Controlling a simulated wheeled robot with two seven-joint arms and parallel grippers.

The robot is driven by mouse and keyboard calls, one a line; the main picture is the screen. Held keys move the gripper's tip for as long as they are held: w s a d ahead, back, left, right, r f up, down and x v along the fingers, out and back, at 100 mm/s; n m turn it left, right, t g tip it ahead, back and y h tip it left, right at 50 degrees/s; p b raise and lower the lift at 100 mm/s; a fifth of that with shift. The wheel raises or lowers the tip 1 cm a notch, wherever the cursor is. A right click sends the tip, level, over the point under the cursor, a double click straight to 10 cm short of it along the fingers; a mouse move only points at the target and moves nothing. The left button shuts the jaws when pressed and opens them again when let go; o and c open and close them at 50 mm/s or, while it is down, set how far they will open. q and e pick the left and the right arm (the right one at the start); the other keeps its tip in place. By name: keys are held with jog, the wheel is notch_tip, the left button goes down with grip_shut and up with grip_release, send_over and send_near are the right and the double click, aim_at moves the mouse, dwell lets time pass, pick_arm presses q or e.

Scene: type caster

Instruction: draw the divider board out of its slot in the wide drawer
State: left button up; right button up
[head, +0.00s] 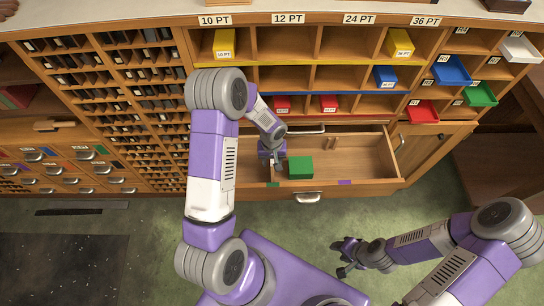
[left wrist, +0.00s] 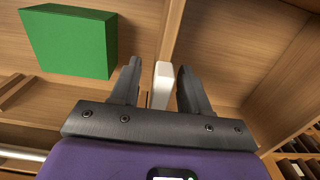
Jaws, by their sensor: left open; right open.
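The wide drawer (head: 370,181) is pulled open below the shelves. In the left wrist view, the wooden divider board (left wrist: 172,32) stands inside it, with a white tab (left wrist: 162,84) at its near end. My left gripper (head: 276,165) is inside the drawer's left part, pointing down. In the left wrist view, its fingers (left wrist: 156,88) are open, one on each side of the white tab, with small gaps. In the head view the arm and gripper hide most of the board. My right gripper (head: 345,257) is open and empty over the floor, away from the drawer.
A green block (head: 300,167) lies in the drawer just right of my left gripper; it also shows in the left wrist view (left wrist: 70,40). The drawer's right part is mostly clear. Shelves with coloured boxes and trays rise behind the drawer. A cabinet door (head: 425,150) is at its right.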

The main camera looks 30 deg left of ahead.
pick_arm(q)
jog(key=shift+f, duration=0.35)
grip_shut()
dwell(0.3)
